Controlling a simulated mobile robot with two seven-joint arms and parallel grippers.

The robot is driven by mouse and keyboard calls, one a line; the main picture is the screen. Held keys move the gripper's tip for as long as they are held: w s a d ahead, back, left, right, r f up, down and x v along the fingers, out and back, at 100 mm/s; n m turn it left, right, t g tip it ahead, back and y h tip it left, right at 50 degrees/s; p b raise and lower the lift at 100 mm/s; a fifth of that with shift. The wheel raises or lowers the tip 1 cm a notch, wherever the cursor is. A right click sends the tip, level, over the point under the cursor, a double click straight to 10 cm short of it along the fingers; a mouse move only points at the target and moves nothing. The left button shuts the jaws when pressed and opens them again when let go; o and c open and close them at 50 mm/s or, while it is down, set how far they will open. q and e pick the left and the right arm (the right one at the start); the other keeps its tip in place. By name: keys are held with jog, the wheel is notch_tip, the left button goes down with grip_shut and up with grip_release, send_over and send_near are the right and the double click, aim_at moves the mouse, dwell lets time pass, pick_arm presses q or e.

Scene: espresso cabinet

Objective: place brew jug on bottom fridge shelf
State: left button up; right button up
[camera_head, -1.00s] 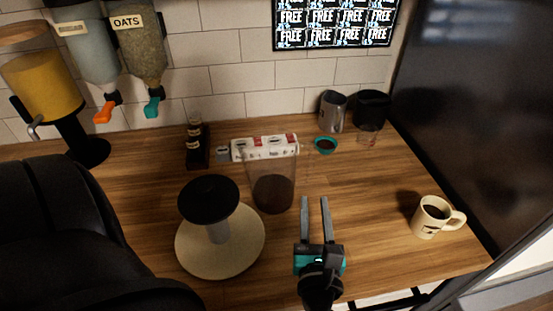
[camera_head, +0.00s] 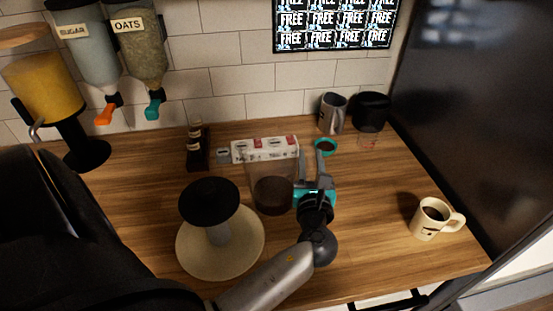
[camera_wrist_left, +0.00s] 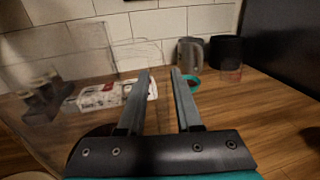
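The brew jug (camera_head: 272,192) is a clear, upright vessel with dark liquid at its bottom. It stands on the wooden counter near the middle of the head view. In the left wrist view its clear wall (camera_wrist_left: 75,55) fills much of the left side. My left gripper (camera_head: 311,153) is at the jug's right side, fingers pointing toward the back wall. Its two fingers also show in the left wrist view (camera_wrist_left: 160,72), apart. A faint clear outline, possibly the handle, shows near them; I cannot tell whether they touch it. No fridge shelf is identifiable. My right gripper is not in view.
A round-based stand with a black top (camera_head: 209,201) is left of the jug. Behind are a white-red carton (camera_head: 265,149), a teal-rimmed cup (camera_head: 325,146) and a metal pitcher (camera_head: 332,113). A coffee mug (camera_head: 430,219) stands right. A dark panel (camera_head: 475,110) borders the counter.

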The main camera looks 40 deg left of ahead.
pick_arm(q)
jog(key=shift+x, duration=0.9)
jog(key=shift+c, duration=0.2)
grip_shut()
dwell(0.4)
